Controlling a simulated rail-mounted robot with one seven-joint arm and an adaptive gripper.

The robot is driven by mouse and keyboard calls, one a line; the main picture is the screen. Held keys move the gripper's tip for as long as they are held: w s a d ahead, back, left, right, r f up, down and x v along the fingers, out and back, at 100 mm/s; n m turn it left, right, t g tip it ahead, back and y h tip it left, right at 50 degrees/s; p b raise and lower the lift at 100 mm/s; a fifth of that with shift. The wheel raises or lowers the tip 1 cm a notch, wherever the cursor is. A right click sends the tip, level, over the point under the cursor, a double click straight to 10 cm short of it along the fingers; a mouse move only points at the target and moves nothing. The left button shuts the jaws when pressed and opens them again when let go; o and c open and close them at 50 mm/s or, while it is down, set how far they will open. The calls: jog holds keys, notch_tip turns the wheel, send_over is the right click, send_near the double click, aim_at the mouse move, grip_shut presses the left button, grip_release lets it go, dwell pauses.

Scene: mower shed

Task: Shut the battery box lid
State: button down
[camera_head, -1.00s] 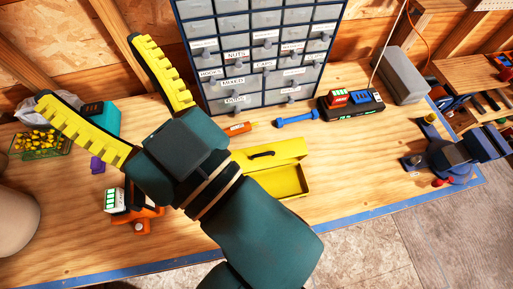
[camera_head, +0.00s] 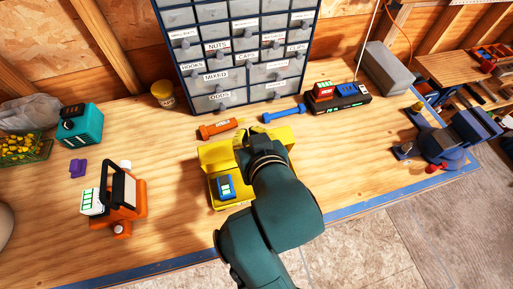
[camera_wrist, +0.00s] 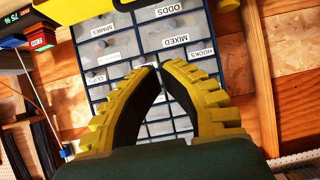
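The yellow battery box (camera_head: 216,202) stands on the workbench in the head view, with a blue battery (camera_head: 225,187) inside. Its lid (camera_head: 214,154) is raised at the back of the box. My wrist covers the right part of box and lid. In the wrist view, a yellow part with a black handle, seemingly the lid (camera_wrist: 75,9), shows at the top edge. My gripper (camera_wrist: 160,67) has its yellow fingertips together with nothing between them. In the head view the fingers are hidden behind my wrist, so contact with the lid cannot be told.
A drawer cabinet (camera_head: 240,55) stands behind the box. An orange tool (camera_head: 219,128) and a blue tool (camera_head: 284,114) lie between. An orange lantern-like device (camera_head: 122,195) stands left, a charger (camera_head: 338,97) and a vise (camera_head: 455,140) right.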

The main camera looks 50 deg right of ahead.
jog(key=w+d+f+p, duration=0.1)
jog(key=f, duration=0.1)
jog(key=w+d+f+p, duration=0.1)
jog(key=w+d+f, duration=0.1)
jog(key=w+d+f+p, duration=0.1)
jog(key=f, duration=0.1)
jog(key=shift+w+d+f, duration=0.25)
jog(key=shift+w+f, duration=0.1)
jog(key=shift+f, duration=0.05)
jog(key=shift+s+a+f, duration=0.25)
jog(key=shift+s+a, duration=0.1)
jog(key=shift+s, duration=0.15)
jog(key=shift+s+f, duration=0.1)
jog(key=shift+f, duration=0.05)
